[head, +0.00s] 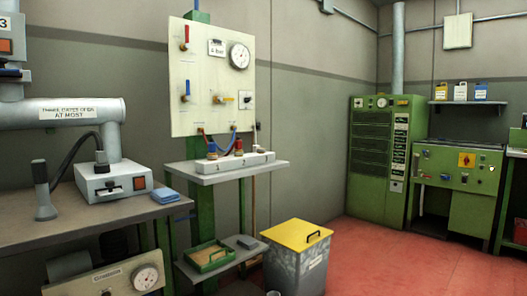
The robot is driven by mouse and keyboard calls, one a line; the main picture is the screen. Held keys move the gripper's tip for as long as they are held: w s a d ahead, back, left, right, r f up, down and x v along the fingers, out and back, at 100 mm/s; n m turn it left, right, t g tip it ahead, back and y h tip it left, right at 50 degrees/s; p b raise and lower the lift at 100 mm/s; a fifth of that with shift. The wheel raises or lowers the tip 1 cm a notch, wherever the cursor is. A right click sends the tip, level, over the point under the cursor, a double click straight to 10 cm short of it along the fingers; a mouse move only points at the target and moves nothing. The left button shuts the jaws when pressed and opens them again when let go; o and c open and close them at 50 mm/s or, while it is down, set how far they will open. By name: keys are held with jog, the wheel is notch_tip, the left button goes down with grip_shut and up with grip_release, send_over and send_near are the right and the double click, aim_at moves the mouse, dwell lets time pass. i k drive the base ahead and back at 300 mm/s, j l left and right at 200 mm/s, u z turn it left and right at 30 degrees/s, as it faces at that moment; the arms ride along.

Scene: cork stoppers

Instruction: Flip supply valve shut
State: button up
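A cream valve panel (208,75) is fixed upright to a green post against the grey wall. It carries a red-handled valve (186,34) at the upper left, with the handle upright. A blue-handled valve (187,88) sits below it, its handle also roughly upright. A yellow-handled valve (226,98) sits at the lower middle, its handle lying sideways. A round gauge (239,56) is at the upper right. No readable label shows which valve is the supply valve. My gripper is not in view.
A small shelf (215,175) under the panel holds a white block with hose fittings. A yellow-lidded bin (295,265) stands below right. A workbench (50,233) with a corded box fills the left. The red floor (375,255) is clear at right.

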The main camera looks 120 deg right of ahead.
aim_at(188, 98)
jog(key=z, duration=3.8)
